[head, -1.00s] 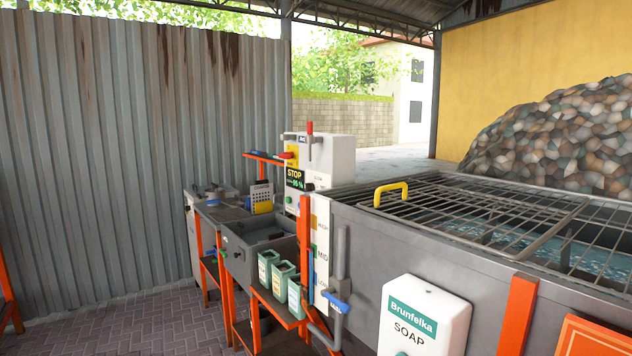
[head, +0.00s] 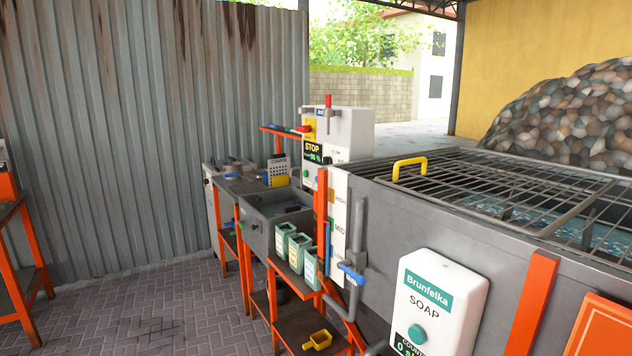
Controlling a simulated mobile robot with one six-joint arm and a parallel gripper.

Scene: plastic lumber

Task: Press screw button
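No button marked as a screw button can be made out in the head view. A white control box (head: 352,128) stands at the far left end of the grey tank, with a red-topped lever, a display reading STOP and a small green button (head: 308,172). A white soap dispenser (head: 438,300) on the tank's near side has a round green button (head: 416,334) and a counter that is cut off at the bottom edge. My gripper is not in view.
The grey tank (head: 400,215) with a grate (head: 500,190) fills the right. Orange-legged shelves (head: 300,325) hold green-and-white containers (head: 285,238) and a yellow scoop (head: 317,341). A grey sink (head: 262,212) stands behind. Paved floor (head: 130,310) is free at left.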

